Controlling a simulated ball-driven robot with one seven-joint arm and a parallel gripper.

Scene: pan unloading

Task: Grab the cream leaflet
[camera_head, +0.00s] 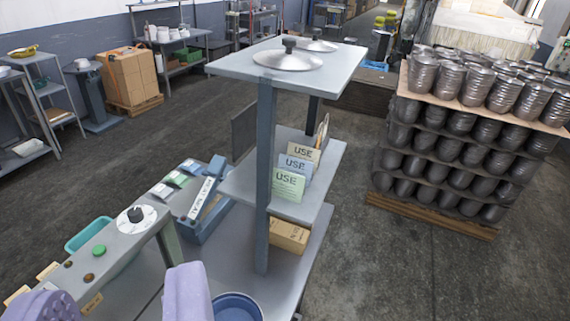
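The cream leaflet (304,152) stands on the middle shelf (318,193) of a grey stand. It is the rearmost of three leaflets printed "USE". A blue leaflet (297,167) and a pale green leaflet (288,185) stand in front of it and hide its lower part. Only its upper strip shows. My gripper (118,290) shows as two lavender fingers at the bottom left.
A grey post (265,180) rises just left of the leaflets. The top shelf (235,64) with pan lids (288,60) overhangs them. A cardboard box (289,236) lies below. A control console (130,245) stands left. Stacked metal pots (455,160) stand right, across open floor.

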